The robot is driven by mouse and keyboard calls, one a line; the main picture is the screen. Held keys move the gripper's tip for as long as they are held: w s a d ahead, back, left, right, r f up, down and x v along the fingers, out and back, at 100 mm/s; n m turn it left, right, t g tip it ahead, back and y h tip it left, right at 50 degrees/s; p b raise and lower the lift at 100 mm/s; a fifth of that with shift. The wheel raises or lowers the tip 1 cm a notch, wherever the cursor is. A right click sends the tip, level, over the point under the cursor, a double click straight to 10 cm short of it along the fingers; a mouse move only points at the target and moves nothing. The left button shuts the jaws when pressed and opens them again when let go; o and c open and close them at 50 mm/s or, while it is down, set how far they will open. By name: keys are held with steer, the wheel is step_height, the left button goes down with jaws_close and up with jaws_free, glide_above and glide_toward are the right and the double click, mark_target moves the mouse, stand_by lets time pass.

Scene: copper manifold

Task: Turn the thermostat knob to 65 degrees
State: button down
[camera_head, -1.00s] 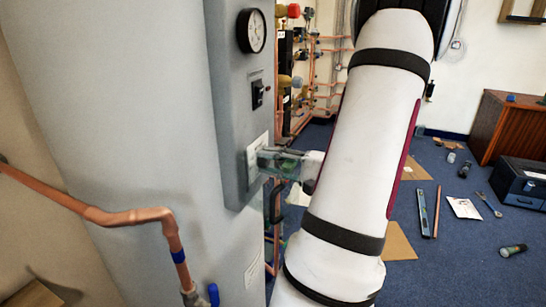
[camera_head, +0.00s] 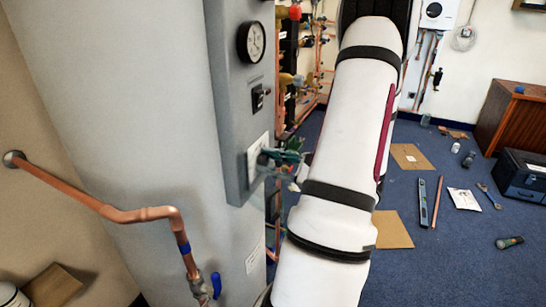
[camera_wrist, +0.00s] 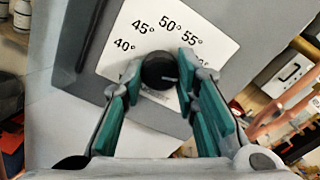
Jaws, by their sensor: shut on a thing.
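The thermostat knob (camera_wrist: 159,71) is round and black, on a white dial plate (camera_wrist: 140,30) printed 40°, 45°, 50° and 55°. A further number at the right is partly hidden by a finger, and 65 cannot be read. A small pale mark shows on the knob's right side. My gripper (camera_wrist: 160,75) has its green-padded fingers on either side of the knob and is shut on it. In the head view, my gripper (camera_head: 280,162) is at the plate (camera_head: 256,155) on the grey panel, and the knob is hidden.
A gauge (camera_head: 251,35) and a black switch (camera_head: 260,97) sit above the plate on the panel. A copper pipe (camera_head: 95,205) runs at the left to a blue-handled valve (camera_head: 216,285). Tools and cardboard lie on the blue floor at the right.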

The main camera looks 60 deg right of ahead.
steer(key=shift+f+m+p, duration=0.1)
steer(key=shift+m+p, duration=0.9)
steer(key=shift+m, duration=1)
steer(key=c, duration=1.2)
jaws_free()
steer(key=shift+c, duration=0.2)
steer(key=shift+s, duration=0.1)
steer(key=s, duration=1.2)
steer(key=shift+d, duration=0.4)
steer(key=shift+w, duration=0.1)
